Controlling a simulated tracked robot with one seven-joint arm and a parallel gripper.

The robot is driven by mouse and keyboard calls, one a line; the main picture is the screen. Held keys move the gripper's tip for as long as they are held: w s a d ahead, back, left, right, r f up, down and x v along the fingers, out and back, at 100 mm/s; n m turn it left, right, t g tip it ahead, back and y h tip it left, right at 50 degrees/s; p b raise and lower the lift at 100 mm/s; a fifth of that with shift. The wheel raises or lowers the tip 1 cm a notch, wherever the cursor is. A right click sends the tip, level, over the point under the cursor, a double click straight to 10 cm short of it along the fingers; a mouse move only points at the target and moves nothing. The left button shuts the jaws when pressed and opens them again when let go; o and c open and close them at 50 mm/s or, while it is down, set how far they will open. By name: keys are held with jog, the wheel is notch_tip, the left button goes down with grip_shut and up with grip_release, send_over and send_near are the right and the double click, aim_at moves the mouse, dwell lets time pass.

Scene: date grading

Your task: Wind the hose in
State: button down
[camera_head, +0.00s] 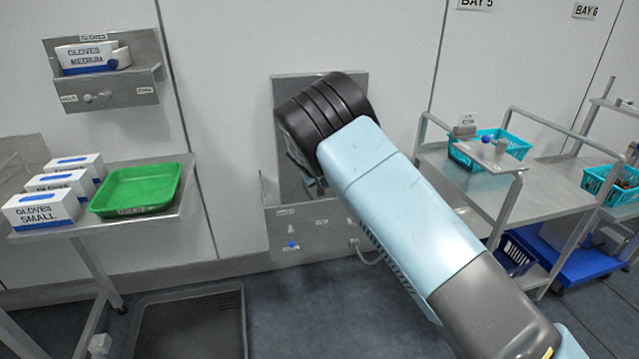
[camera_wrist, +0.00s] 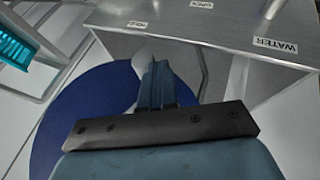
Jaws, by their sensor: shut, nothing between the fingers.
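In the wrist view a big dark blue disc (camera_wrist: 80,115), which looks like the side of a hose reel, lies behind my gripper (camera_wrist: 158,72). A pale rounded knob (camera_wrist: 142,54) shows just beyond my fingertips, at their left; whether they touch it I cannot tell. My fingers are shut with nothing between them. In the head view my arm covers the reel and my gripper. A metal wall unit (camera_head: 298,238) shows below my arm, with a small blue knob on its front. A short grey hose end (camera_head: 372,257) hangs at its lower right.
A metal panel (camera_wrist: 200,22) with WATER and other labels stands close above my gripper. At left in the head view are a table with a green tray (camera_head: 138,188) and glove boxes (camera_head: 45,207). A dark floor tray (camera_head: 190,325) lies below; a cart (camera_head: 550,185) stands right.

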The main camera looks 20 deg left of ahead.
jog(key=shift+w+d+f+n+t+h, duration=0.15)
jog(key=shift+w+d+f+t+h, duration=0.3)
jog(key=shift+d, duration=0.2)
jog(key=shift+w+d+f+n+t+h, duration=0.1)
jog(key=shift+w+d+f+t+h, duration=0.1)
jog(key=shift+w+d+f+h, duration=0.25)
jog(key=shift+w+d+f+n+t+h, duration=0.15)
jog(key=shift+w+d+f+t+h, duration=0.1)
jog(key=shift+d+f+t+h, duration=0.4)
jog(key=shift+d+r+g+y, duration=0.1)
jog(key=shift+d+g+y, duration=0.05)
jog(key=shift+g+y, duration=0.15)
jog(key=shift+s, duration=0.1)
